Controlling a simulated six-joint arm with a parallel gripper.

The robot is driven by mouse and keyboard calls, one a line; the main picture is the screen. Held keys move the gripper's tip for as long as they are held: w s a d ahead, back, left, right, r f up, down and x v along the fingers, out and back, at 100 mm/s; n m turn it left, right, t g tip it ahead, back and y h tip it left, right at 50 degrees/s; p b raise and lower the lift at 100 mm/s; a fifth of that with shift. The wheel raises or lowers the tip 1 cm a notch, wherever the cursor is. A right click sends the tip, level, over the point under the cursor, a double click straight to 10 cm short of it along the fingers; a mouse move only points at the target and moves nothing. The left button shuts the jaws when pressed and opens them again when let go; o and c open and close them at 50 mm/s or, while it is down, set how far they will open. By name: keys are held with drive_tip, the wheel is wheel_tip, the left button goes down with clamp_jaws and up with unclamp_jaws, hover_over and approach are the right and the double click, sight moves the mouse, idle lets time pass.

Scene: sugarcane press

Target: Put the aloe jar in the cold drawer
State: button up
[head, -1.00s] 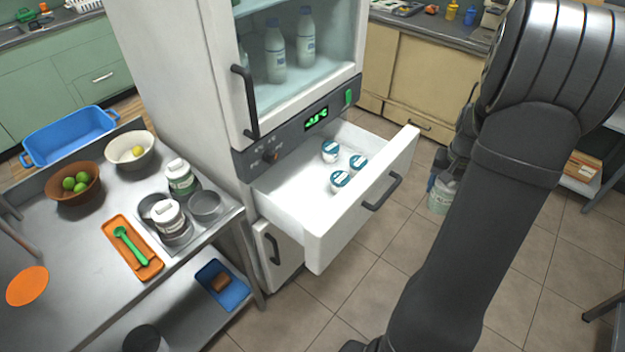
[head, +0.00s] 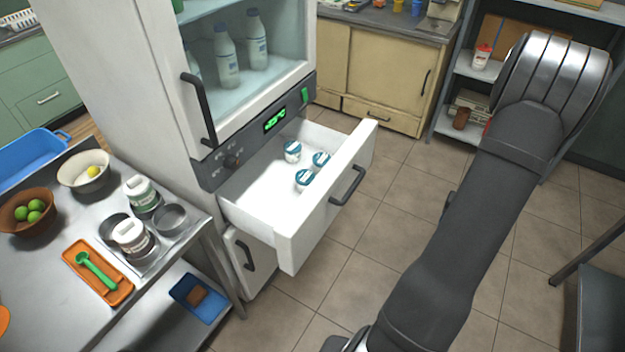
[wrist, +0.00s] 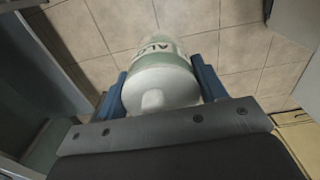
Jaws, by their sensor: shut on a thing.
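My gripper (wrist: 160,85) is shut on the aloe jar (wrist: 162,75), with a blue finger on each side of it. The jar is pale with a light green band, and the letters "ALO" show on it. Tiled floor lies beyond it in the wrist view. In the head view my dark arm hides the gripper and the jar. The cold drawer (head: 308,228) is pulled out below the fridge's glass door.
The fridge door (head: 250,75) is closed, with bottles behind it. A steel table at left holds a metal holder with two jars (head: 140,193), bowls and an orange tray (head: 97,272). Tiled floor (head: 390,200) is open right of the drawer. Shelves (head: 470,70) stand behind my arm.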

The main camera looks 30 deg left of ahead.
drive_tip(key=w+a+r+n, duration=0.1)
drive_tip(key=w+a+r, duration=0.25)
drive_tip(key=a, duration=0.45)
drive_tip(key=w+a+r+n, duration=0.2)
drive_tip(key=a+r, duration=0.2)
drive_tip(key=a, duration=0.4)
drive_tip(key=w+a+r+n, duration=0.1)
drive_tip(key=w+a+r, duration=0.2)
drive_tip(key=a, duration=0.5)
drive_tip(key=s+a+r+n, duration=0.1)
drive_tip(key=a+r+n, duration=0.3)
drive_tip(key=a, duration=0.8)
drive_tip(key=n, duration=0.8)
hover_over(274, 220)
wheel_tip(274, 220, down, 17)
drive_tip(key=shift+f, duration=2.25)
